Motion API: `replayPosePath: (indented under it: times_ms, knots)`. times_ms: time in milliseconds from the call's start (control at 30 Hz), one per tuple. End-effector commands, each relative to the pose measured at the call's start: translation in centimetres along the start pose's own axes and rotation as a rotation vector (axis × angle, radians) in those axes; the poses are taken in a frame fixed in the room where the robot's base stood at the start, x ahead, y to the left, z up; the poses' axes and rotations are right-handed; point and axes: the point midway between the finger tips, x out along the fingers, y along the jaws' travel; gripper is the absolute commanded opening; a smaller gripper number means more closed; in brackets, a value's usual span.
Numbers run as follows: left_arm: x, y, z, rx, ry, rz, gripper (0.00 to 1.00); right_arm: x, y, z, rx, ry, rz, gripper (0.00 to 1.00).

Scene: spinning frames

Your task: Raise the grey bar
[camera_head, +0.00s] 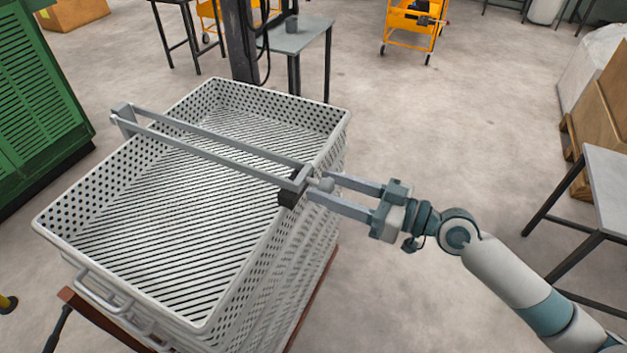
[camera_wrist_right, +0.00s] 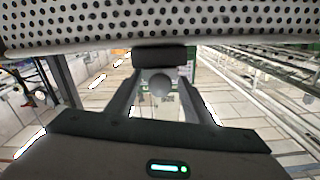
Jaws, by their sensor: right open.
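The grey bar (camera_head: 215,145) is a long double-railed frame lying across the top of a white perforated crate (camera_head: 270,225). Its near right end has a dark block and a round grey knob (camera_head: 326,184) outside the crate's rim. My right gripper (camera_head: 323,189) is open, with its fingers reaching toward this end and the knob between or just before the fingertips. In the right wrist view the knob (camera_wrist_right: 160,84) shows between the two fingers, below a dark block (camera_wrist_right: 160,56). Whether the fingers touch it I cannot tell. My left gripper is not in view.
The crate is stacked on others over a brown-edged base. A green slatted cabinet (camera_head: 40,95) stands at the left. A grey table (camera_head: 298,36) and an orange cart (camera_head: 413,25) stand at the back. Another table (camera_head: 610,185) is at the right. The floor between is clear.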

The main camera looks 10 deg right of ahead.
Motion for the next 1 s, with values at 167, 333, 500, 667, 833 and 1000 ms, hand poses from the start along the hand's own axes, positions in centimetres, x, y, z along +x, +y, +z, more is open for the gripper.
replayPosePath:
  times_ms: [167,333,500,667,833,1000]
  knots:
    - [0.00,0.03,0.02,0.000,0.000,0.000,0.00,-0.08,0.01,0.00,0.001,0.000,-0.001,0.47]
    - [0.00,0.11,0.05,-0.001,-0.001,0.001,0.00,-0.08,0.01,0.00,0.000,0.000,-0.001,0.47]
    - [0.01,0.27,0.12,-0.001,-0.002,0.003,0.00,-0.08,0.01,0.00,0.000,0.000,0.000,0.26]
    - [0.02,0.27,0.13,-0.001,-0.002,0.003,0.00,-0.07,0.02,0.00,0.000,0.000,0.000,0.00]
    - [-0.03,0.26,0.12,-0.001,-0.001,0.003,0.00,-0.07,0.02,-0.07,0.000,-0.001,0.000,0.00]
    - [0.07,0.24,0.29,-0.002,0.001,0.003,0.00,-0.07,-0.02,-0.40,-0.001,-0.004,0.001,0.00]
